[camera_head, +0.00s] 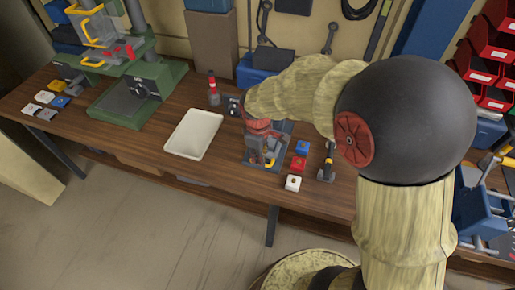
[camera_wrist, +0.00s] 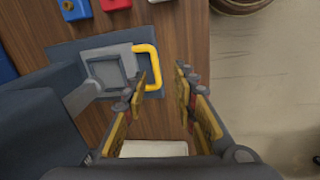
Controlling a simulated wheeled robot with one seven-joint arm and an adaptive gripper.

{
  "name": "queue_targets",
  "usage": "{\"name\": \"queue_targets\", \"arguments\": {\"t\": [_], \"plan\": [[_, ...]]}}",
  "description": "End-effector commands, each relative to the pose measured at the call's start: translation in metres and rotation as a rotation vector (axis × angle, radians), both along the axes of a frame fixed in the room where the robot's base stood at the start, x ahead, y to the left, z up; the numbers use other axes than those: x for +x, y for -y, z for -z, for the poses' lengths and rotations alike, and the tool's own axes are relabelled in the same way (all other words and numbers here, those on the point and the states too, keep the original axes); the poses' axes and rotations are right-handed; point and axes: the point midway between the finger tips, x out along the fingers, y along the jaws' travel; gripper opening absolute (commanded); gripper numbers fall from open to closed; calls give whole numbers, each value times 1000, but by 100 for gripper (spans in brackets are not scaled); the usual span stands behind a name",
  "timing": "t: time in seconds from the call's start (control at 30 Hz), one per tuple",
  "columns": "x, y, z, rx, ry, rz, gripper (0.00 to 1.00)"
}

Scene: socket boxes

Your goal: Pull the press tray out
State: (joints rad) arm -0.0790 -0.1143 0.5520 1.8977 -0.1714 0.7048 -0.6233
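The press tray (camera_wrist: 96,53) is a grey square plate with a recess and a yellow loop handle (camera_wrist: 153,55) on its right side in the wrist view. It sits at the dark press base (camera_wrist: 62,52). In the head view the small press (camera_head: 252,157) stands mid-bench, with the yellow handle (camera_head: 270,161) at its front, partly hidden by my arm. My gripper (camera_wrist: 162,86) is open, its fingers apart and nothing clearly between them. The left fingertip overlaps the handle loop's lower part; I cannot tell whether they touch. The right finger is beyond the handle, over the bench edge.
Blue (camera_head: 303,146), red (camera_head: 298,163) and white (camera_head: 292,183) blocks stand right of the press. A white tray (camera_head: 194,134) lies to its left. A large green press (camera_head: 140,92) stands further left. Open floor (camera_head: 160,215) lies before the bench.

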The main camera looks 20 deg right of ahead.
Motion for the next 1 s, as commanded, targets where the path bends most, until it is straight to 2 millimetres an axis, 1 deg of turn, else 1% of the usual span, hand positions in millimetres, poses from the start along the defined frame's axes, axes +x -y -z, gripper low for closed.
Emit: {"name": "queue_targets", "arguments": {"t": [0.03, 0.1, 0.23, 0.37, 0.47, 0.73, 0.9, 1.0], "plan": [[5, 0, -3, -4, 10, -28, 28], [8, 0, -4, -9, 16, -66, 28], [9, 0, -4, -15, 19, -116, 28], [10, 1, 2, -18, 16, -134, 28], [11, 2, 14, -18, 13, -135, 28], [16, 6, 56, -18, 13, -133, 28], [19, 8, 70, -17, 16, -132, 28], [20, 8, 73, -17, 16, -133, 28]]}}
